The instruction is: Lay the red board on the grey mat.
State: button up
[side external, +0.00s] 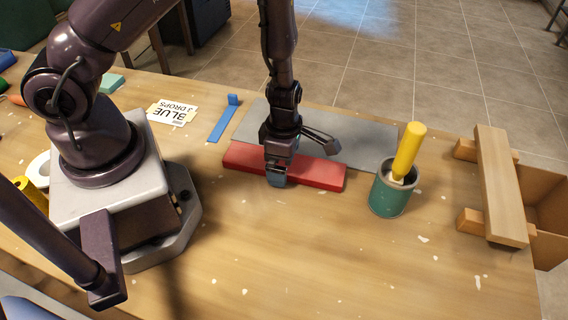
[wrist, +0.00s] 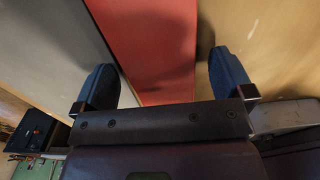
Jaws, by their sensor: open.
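The red board (side external: 315,174) lies flat along the near long edge of the grey mat (side external: 345,138). I cannot tell whether its far edge overlaps the mat. My gripper (side external: 277,178) is low over the board, left of its middle, pointing down. In the wrist view my gripper (wrist: 164,80) is open, its two dark fingers on either side of the red board (wrist: 150,45). The grey mat (wrist: 50,40) shows on the left there and bare wood on the right. The gripper hides part of the board in the side view.
A green pot (side external: 388,197) with a yellow-handled tool (side external: 408,150) stands right of the board. A wooden plank (side external: 502,185) on blocks is at the far right. A blue strip (side external: 222,122) and a white sign (side external: 172,112) lie left. The front table is clear.

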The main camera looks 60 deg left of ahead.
jog(key=shift+f, duration=0.1)
jog(key=shift+c, duration=0.5)
jog(key=c, duration=1)
